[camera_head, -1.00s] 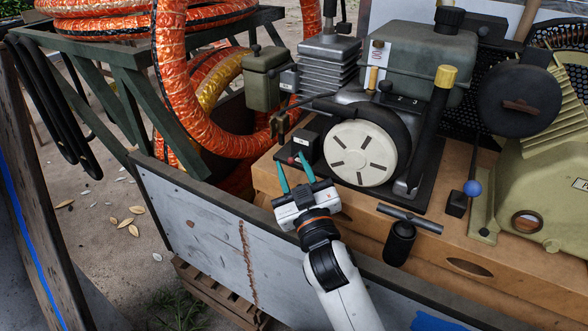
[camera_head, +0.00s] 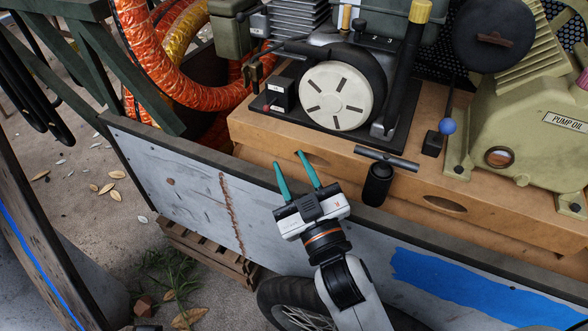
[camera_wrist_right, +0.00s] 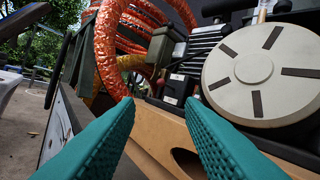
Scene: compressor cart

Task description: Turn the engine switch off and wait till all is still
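The engine switch box (camera_head: 281,93) is a small black block with a pale label, left of the engine's cream slotted disc (camera_head: 337,96). It also shows in the right wrist view (camera_wrist_right: 177,89). The switch's position is too small to tell. The disc's dark slots look sharp, without blur. My right gripper (camera_head: 288,160) is open and empty, its two teal fingers apart in front of the cart's side, below and clear of the switch box. In the right wrist view the fingers (camera_wrist_right: 159,102) point toward the engine with nothing between them. My left gripper is not in view.
A black T-handle (camera_head: 387,158) stands at the wooden deck's front edge, right of my right gripper. A blue-knobbed lever (camera_head: 447,126) and the olive pump (camera_head: 525,125) are further right. Orange hoses (camera_head: 150,60) hang at the left. The cart's grey side board (camera_head: 190,180) rises below the deck.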

